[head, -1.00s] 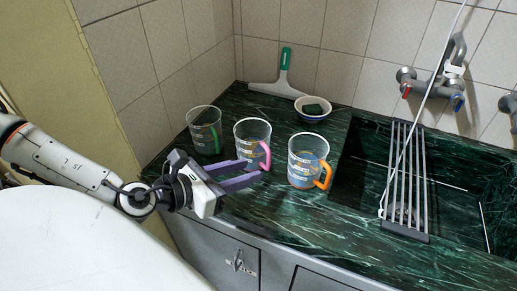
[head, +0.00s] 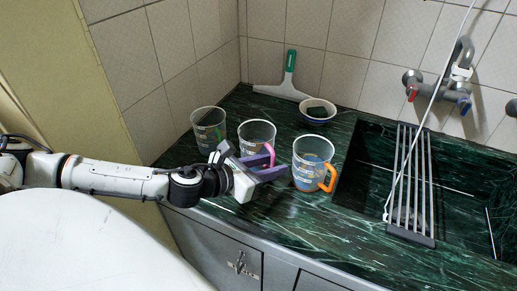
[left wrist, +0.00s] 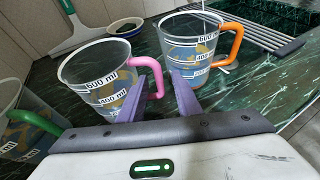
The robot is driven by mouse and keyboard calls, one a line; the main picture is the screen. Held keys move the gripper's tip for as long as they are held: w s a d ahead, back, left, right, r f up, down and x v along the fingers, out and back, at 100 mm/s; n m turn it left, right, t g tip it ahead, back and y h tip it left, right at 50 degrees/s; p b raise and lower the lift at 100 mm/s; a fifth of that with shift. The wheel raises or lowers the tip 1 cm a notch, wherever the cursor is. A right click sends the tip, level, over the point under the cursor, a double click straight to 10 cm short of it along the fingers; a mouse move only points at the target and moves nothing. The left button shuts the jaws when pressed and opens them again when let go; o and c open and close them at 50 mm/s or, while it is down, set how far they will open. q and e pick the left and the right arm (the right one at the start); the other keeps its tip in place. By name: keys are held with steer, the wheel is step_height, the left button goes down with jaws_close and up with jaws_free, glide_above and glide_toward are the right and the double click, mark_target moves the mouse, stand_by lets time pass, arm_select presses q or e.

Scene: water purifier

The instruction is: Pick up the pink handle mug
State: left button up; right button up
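The pink handle mug (head: 254,134) is clear and stands upright on the green counter, between two similar mugs. Its pink handle (left wrist: 157,73) points toward my left gripper. My left gripper (head: 272,167) is open, with purple fingers at the front of this mug. In the left wrist view the fingers (left wrist: 163,80) are apart, with the handle showing between their tips. I cannot tell whether either finger touches it. The mug body (left wrist: 92,78) is in plain view there. My right gripper is not in view.
An orange-handled mug (head: 308,157) stands close on the right, and a green-handled mug (head: 207,124) on the left. A squeegee (head: 287,78) and a bowl (head: 318,107) lie behind. A sink with a rack (head: 412,185) is at the right. The front counter is clear.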

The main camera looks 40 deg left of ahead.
arm_select(q)
steer(key=shift+w+d+f, duration=0.15)
steer(key=shift+w+f, duration=0.05)
steer(key=shift+w, duration=0.25)
jaws_close()
steer(key=shift+r, duration=0.1)
stand_by(1.0)
